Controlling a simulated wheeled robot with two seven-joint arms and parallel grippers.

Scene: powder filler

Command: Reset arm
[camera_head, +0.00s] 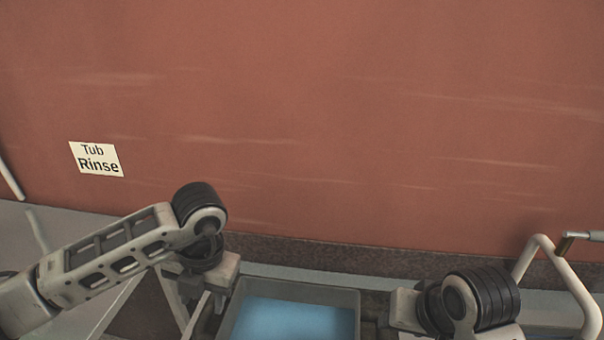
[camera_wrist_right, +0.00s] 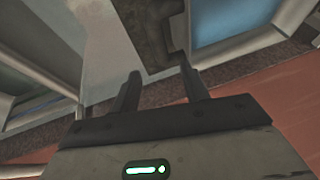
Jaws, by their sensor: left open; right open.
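My left arm comes in from the left in the head view, and my left gripper (camera_head: 202,303) points down beside the left side of a tub of blue liquid (camera_head: 295,320). Its fingers are open and partly cut off by the bottom edge; I see nothing held. My right wrist shows at the lower right of the head view, right of the tub. In the right wrist view my right gripper (camera_wrist_right: 160,86) has its two dark fingers apart with nothing between them. The tub's blue inside also shows at the top right there (camera_wrist_right: 230,20).
A red-brown wall (camera_head: 330,130) with a "Tub Rinse" sign (camera_head: 96,159) rises behind. A dark speckled strip (camera_head: 400,258) runs along its foot. A pale bent tube (camera_head: 572,280) stands at the far right. The space above the tub is clear.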

